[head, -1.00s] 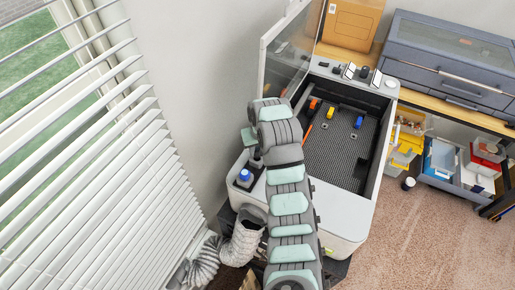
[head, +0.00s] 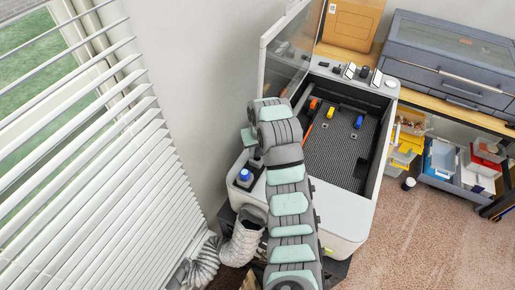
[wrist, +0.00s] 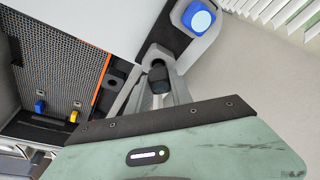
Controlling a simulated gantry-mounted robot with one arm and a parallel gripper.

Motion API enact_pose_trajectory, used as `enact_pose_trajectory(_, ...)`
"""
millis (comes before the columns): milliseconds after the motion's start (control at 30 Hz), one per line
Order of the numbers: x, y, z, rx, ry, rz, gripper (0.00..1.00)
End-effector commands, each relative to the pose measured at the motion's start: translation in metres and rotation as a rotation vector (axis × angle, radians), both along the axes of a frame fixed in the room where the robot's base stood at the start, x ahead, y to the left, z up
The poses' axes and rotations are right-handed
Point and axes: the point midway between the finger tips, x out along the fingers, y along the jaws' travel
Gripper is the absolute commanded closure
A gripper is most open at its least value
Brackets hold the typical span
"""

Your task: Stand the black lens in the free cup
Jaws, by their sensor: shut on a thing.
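My gripper (wrist: 158,92) is shut on the black lens (wrist: 157,73), which shows between the grey fingers in the wrist view. In the head view my gripper (head: 256,153) is small and partly hidden by my arm. A blue lens (wrist: 200,18) with a pale blue top stands in a grey cup on a dark holder (wrist: 157,36). The holder is on the machine's front left ledge, and the blue lens also shows in the head view (head: 244,174). The black lens appears over or beside the holder's near end.
The machine's open bed (head: 340,155) holds small orange, yellow and blue pieces. Its clear lid (head: 292,55) is raised. White blinds (head: 110,190) and a wall are at the left. A ribbed hose (head: 243,240) lies below the ledge.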

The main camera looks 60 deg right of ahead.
Motion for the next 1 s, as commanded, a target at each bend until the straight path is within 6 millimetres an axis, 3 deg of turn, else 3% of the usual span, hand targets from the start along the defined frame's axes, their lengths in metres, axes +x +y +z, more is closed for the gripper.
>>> enact_pose_trajectory(1000,0.0,0.0,-0.011,0.0,0.0,0.0,1.0)
